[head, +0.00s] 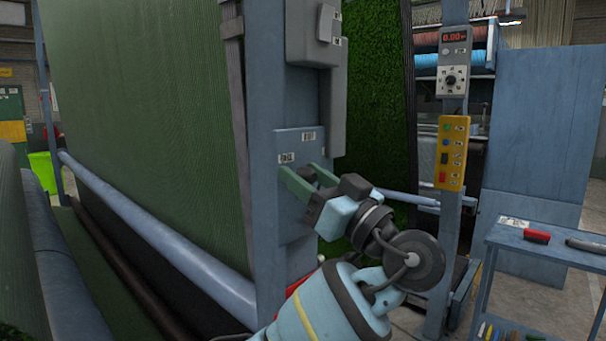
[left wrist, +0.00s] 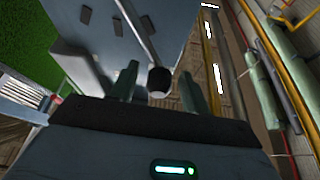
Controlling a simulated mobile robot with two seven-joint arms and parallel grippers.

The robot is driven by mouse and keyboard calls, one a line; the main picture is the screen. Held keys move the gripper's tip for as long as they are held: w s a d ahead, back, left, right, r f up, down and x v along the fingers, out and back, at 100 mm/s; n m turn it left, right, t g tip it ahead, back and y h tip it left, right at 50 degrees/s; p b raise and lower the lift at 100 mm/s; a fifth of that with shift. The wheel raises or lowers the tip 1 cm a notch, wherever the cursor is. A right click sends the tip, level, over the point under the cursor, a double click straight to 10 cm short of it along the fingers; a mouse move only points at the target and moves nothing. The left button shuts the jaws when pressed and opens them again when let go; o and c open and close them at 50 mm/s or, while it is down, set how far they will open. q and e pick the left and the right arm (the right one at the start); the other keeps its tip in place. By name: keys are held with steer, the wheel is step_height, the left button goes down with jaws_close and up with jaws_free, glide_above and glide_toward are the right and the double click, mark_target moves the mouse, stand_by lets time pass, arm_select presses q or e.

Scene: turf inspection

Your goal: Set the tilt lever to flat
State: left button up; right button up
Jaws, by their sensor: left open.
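The tilt lever shows in the left wrist view as a grey rod (left wrist: 136,30) ending in a black knob (left wrist: 159,80). The knob lies between the two fingers of my left gripper (left wrist: 157,75), with gaps visible at both sides. In the head view my left gripper (head: 304,176) is at a blue plate (head: 291,205) on the machine's upright, and it hides the lever there. Two small white labels sit on the plate, too small to read surely. The left gripper is open. My right gripper is not in view.
A grey box (head: 313,35) is fixed above the plate. Green turf (head: 150,110) hangs at left behind a blue rail (head: 165,248). A yellow button panel (head: 453,153) is on a post to the right. A blue cart (head: 547,254) with a red item stands at lower right.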

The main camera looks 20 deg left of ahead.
arm_select(q)
steer(key=shift+w+a, duration=0.15)
steer(key=shift+a, duration=0.1)
jaws_close()
steer(key=shift+r, duration=0.1)
steer(key=shift+w+d+r+m+t+h, duration=0.2)
steer(key=shift+w+m+t+h, duration=0.25)
steer(key=shift+m, duration=0.6)
steer(key=shift+w+d+r+m+t+h, duration=0.25)
steer(key=shift+w+m+t, duration=0.35)
steer(key=shift+m, duration=0.4)
steer(key=shift+w+d+r+m+t+h, duration=0.25)
steer(key=shift+w+m+t, duration=0.25)
steer(key=shift+m, duration=0.55)
steer(key=shift+w+d+m+t+h, duration=0.2)
steer(key=shift+w+m+t+h, duration=0.15)
steer(key=shift+w+m, duration=0.45)
steer(key=shift+w+d+m+t+h, duration=0.2)
steer(key=shift+w+m+h, duration=0.25)
steer(key=shift+m, duration=0.65)
steer(key=shift+w, duration=0.1)
